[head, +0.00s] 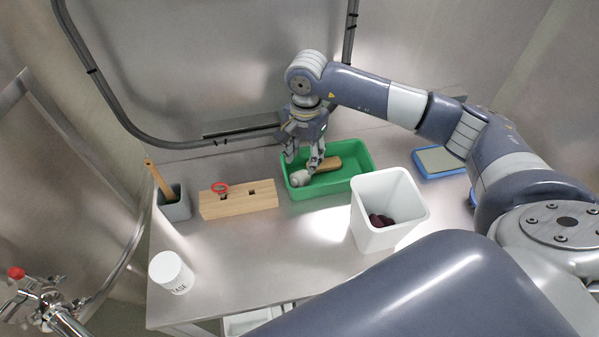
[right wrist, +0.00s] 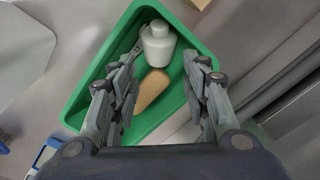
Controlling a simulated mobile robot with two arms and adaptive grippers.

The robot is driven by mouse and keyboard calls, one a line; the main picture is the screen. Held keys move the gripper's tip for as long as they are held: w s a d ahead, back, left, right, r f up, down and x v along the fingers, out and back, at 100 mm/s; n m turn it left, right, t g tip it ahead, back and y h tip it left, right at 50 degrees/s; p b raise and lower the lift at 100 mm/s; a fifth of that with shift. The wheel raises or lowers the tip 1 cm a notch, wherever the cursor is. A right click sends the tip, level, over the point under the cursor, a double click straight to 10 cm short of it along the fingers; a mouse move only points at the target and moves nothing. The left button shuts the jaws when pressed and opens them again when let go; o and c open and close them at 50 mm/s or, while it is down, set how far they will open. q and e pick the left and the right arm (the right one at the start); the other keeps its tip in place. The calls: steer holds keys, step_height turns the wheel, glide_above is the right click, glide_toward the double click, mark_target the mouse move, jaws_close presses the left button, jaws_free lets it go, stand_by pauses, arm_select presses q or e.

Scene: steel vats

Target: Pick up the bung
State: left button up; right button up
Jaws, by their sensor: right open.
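A white bung with a rounded body and narrower neck lies in the green tray (head: 352,186). The bung (head: 299,179) is near the tray's left end in the head view. In the right wrist view the bung (right wrist: 158,46) shows ahead of the fingers, nearly centred between them. My right gripper (head: 303,163) is over the tray, open and empty, its fingers (right wrist: 162,64) spread to either side. A tan wooden piece (head: 327,164) lies next to the bung in the tray; it also shows in the right wrist view (right wrist: 151,90). My left gripper is not in view.
A white square bin (head: 372,236) holding dark things stands in front of the tray. A wooden block (head: 238,202) with a red ring (head: 220,188), a grey pot (head: 176,206) and a white tub (head: 171,272) stand left. A blue-edged tray (head: 438,160) is right.

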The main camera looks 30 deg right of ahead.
mark_target(303, 171)
steer(key=shift+s+a+f, duration=0.15)
steer(key=shift+s+f, duration=0.05)
steer(key=shift+f, duration=0.65)
steer(key=shift+w+f, duration=0.15)
steer(key=shift+f, duration=0.2)
step_height(303, 171, down, 4)
steer(key=shift+f+p, duration=0.25)
steer(key=shift+p, duration=0.65)
steer(key=shift+w+f, duration=0.1)
steer(key=shift+f, duration=0.25)
steer(key=shift+c, duration=0.6)
steer(key=c, duration=0.5)
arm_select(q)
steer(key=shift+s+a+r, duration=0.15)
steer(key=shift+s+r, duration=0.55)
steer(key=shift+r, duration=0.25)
arm_select(e)
steer(key=shift+c, duration=1.3)
